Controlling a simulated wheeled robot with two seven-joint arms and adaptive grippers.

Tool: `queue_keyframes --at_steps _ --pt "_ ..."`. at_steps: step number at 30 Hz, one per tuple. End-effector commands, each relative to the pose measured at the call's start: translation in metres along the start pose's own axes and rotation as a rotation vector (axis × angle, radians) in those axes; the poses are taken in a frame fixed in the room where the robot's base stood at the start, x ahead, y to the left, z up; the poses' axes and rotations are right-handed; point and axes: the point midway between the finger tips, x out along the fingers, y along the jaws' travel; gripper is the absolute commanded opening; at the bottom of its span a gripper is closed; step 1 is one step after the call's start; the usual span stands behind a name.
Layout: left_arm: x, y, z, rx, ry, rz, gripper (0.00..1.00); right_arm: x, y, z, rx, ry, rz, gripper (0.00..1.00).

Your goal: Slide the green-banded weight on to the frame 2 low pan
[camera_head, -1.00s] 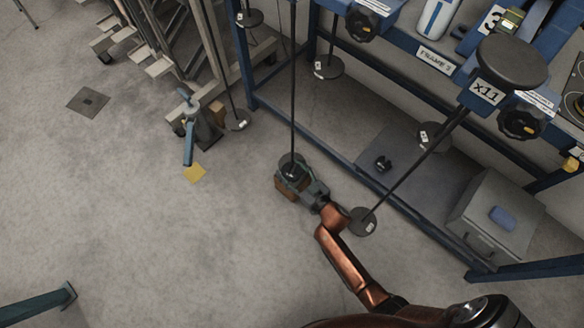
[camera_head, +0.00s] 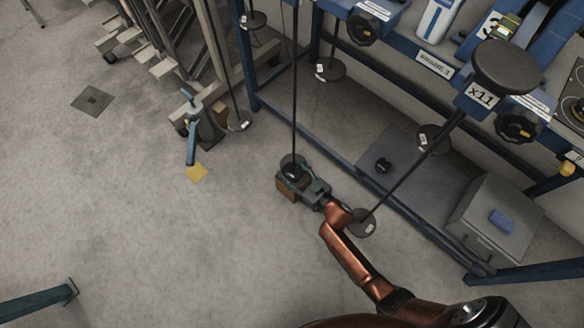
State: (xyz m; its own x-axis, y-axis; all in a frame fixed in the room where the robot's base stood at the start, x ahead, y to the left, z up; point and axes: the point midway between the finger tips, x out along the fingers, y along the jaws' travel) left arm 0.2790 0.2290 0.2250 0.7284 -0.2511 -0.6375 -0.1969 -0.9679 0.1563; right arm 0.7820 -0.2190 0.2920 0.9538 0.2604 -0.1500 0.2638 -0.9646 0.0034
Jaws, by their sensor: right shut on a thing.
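My right gripper (camera_head: 292,181) is low over the floor, at the dark round pan (camera_head: 292,162) that hangs on a long thin rod. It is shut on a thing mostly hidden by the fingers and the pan. I take this for the weight, but I cannot make out a green band. I cannot tell whether the held thing rests on the pan. The number on the frame label (camera_head: 434,64) is too blurred to read. My left gripper is not in view.
Another hanging pan (camera_head: 363,224) is close to the right of my right wrist. More pans (camera_head: 330,69) hang at the blue frame. The floor at left is mostly clear.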

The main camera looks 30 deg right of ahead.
Motion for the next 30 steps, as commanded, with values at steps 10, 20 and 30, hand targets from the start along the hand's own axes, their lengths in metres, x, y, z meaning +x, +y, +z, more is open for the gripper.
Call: queue_keyframes --at_steps 10,20,30 --pt "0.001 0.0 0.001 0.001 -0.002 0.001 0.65 0.008 0.004 -0.005 0.0 0.007 -0.005 0.0" --pt "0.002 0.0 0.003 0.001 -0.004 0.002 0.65 0.012 0.014 -0.005 0.0 0.006 0.001 0.0" --pt "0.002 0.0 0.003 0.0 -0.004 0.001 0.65 0.014 0.017 -0.005 0.0 0.004 0.004 0.0"
